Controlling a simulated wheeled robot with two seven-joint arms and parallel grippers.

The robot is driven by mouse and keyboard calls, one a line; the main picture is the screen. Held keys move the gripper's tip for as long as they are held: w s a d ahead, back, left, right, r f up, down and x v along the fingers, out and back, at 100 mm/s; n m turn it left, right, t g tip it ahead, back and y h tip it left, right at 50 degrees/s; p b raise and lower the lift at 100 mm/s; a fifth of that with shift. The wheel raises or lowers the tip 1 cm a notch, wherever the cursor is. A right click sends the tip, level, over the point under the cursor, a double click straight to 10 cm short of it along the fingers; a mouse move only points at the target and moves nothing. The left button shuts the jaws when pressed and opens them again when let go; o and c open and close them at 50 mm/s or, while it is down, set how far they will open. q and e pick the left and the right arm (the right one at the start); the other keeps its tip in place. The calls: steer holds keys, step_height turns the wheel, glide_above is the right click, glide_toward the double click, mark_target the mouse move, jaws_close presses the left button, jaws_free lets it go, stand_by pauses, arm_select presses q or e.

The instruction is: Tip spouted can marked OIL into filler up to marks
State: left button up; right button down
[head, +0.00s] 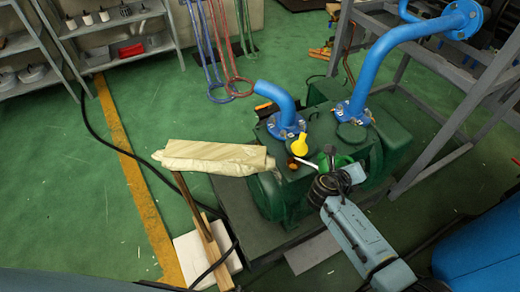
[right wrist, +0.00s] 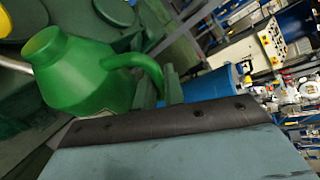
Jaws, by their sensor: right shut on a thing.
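The green can (head: 343,160) is at the top of the green pump housing, partly hidden by my right gripper (head: 328,178). In the right wrist view the can (right wrist: 88,75) is tilted, with its round mouth and looped handle showing. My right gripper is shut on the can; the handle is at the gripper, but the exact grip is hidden. A pale spout (head: 305,163) points left from the can over the housing top. A yellow funnel-shaped piece (head: 300,144) stands just beyond the spout. The filler opening, its marks and any oil flow cannot be made out. My left gripper is out of view.
Blue pipes (head: 285,103) rise from the green pump (head: 270,195). A grey steel frame (head: 440,135) stands close on the right. Green floor is open farther left.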

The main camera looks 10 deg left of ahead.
mark_target(350, 157)
steer(key=shift+w+a+r+n+p, duration=0.15)
steer(key=shift+a+r+p, duration=0.15)
steer(key=shift+r+p, duration=0.15)
steer(key=shift+w+a+r+n+p, duration=0.15)
steer(key=shift+a+r+p, duration=0.15)
steer(key=shift+r, duration=0.25)
steer(key=shift+r, duration=0.1)
steer(key=shift+w+a+r+n+h+p, duration=0.25)
steer(key=shift+a+r+n+h+p, duration=0.15)
steer(key=shift+a+r+h+p, duration=0.3)
steer(key=shift+d+r, duration=0.1)
steer(key=shift+d, duration=0.05)
stand_by(3.9)
steer(key=s+d+f+m+y+b, duration=0.1)
steer(key=d+f+m+y+b, duration=0.1)
steer(key=f+b, duration=0.2)
steer(key=s+d+f+m+t+y+b, duration=0.1)
steer(key=d+f+m+y+b, duration=0.1)
steer(key=f, duration=0.8)
steer(key=shift+d+m+b, duration=0.4)
steer(key=shift+m+b, duration=0.2)
steer(key=shift+b, duration=0.45)
